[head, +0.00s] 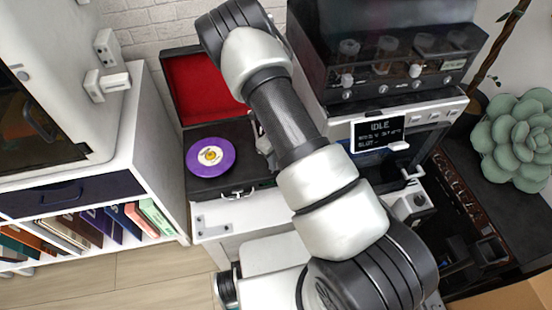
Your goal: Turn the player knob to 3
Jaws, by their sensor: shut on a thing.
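The player (203,137) is an open black case with a red-lined lid (199,88) raised at the back. A purple record (211,157) with a white and yellow centre lies on its left part. My arm crosses in front of the player's right side. Only a small grey edge of my gripper (262,141) shows beside the arm, low over the right part of the player. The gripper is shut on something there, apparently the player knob. My arm hides the fingertips and the knob, so its setting cannot be read.
A green succulent (515,140) is at far right. A white shelf (150,130) with books stands at left. Wooden floor (150,280) is clear at lower left.

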